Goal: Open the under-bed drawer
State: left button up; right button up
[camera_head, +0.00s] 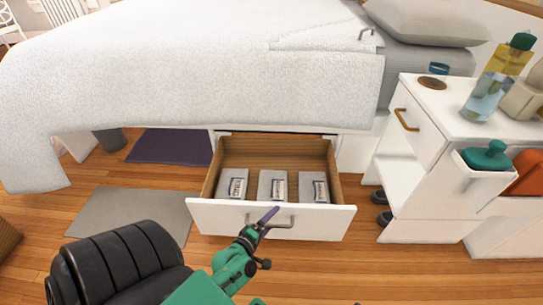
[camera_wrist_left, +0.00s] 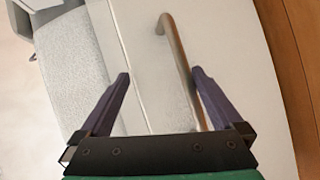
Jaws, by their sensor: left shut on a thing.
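The under-bed drawer (camera_head: 215,216) stands pulled out from beneath the bed, its inside showing in the head view. It has a white front, wooden inner sides and a grey bar handle (camera_head: 285,226). Several grey boxes with labels lie inside; the middle one is here (camera_head: 266,187). In the left wrist view the handle (camera_wrist_left: 178,55) runs between the purple fingers, close to the right one.
The bed (camera_head: 200,60) with a pale cover stands above the drawer. A white nightstand (camera_head: 415,215) with bottles is at the right, dark shoes beside it. A grey mat (camera_head: 130,213) lies on the wooden floor at the left. Bare floor lies before the drawer.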

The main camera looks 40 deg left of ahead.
pick_arm(q)
jog(key=shift+w+a+r, duration=0.2)
jog(key=shift+r, duration=0.5)
jog(key=shift+s+d+f, duration=0.15)
jog(key=shift+s, duration=0.4)
jog(key=shift+s+d+f, duration=0.1)
jog(key=shift+s+d, duration=0.05)
jog(key=shift+s, duration=0.35)
jog(key=shift+c, duration=0.7)
jog(key=s+d+f, duration=0.1)
jog(key=s+d, duration=0.1)
jog(key=s, duration=0.5)
jog(key=s+d+f, duration=0.2)
jog(key=s, duration=0.5)
jog(key=shift+s+b, duration=0.25)
jog(key=shift+b, duration=0.2)
